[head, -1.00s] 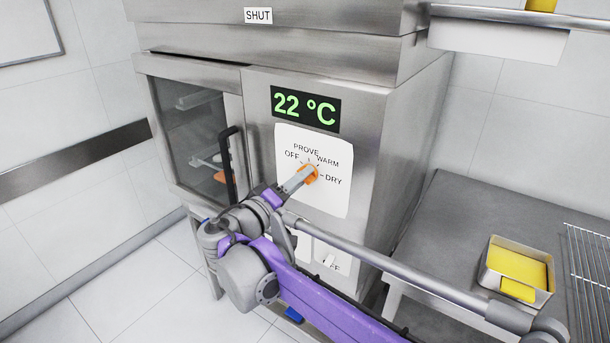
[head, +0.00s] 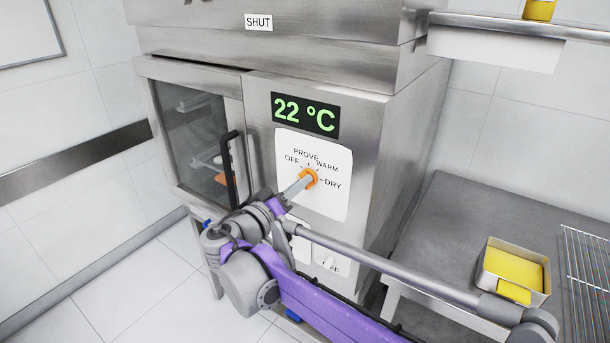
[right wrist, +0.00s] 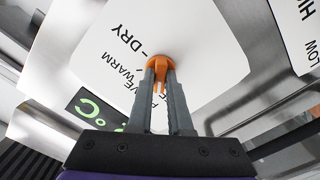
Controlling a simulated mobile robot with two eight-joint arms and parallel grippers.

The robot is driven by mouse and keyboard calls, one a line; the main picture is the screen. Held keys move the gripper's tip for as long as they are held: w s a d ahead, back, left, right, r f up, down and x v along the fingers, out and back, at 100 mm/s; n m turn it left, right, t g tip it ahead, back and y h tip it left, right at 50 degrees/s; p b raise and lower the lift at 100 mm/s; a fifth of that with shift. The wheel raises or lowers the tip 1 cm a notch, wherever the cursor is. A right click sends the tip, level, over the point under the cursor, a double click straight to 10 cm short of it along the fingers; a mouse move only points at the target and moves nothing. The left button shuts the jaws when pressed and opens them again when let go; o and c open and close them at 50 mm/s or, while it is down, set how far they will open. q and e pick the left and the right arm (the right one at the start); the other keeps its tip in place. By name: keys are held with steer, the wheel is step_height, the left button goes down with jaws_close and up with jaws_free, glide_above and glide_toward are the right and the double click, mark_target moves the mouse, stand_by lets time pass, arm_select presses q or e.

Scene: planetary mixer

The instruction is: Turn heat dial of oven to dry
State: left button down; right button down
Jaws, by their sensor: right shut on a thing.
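The oven (head: 262,82) stands in the middle of the head view. Its heat dial (head: 308,178) is an orange knob on a white panel (head: 335,205) marked OFF, PROVE, WARM and DRY. My right gripper (head: 304,181) is at the dial, with its fingers closed on the knob. In the right wrist view the two grey fingers (right wrist: 160,72) are on either side of the orange dial (right wrist: 160,64). The fingers hide part of the dial, and I cannot tell for sure which mark it points to. The display (head: 305,114) reads 22 °C. My left gripper is not in view.
A dark door handle (head: 228,168) stands out left of the panel, beside the glass door (head: 192,140). A steel table (head: 450,225) at right holds a tin with yellow contents (head: 514,271) and a wire rack (head: 585,265).

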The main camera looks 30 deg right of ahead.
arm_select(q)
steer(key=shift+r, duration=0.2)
arm_select(e)
steer(key=shift+m, duration=0.5)
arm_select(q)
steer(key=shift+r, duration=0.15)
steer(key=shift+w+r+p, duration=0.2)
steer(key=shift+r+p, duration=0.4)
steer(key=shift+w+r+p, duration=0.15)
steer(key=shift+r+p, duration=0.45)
arm_select(e)
steer(key=shift+m, duration=2.2)
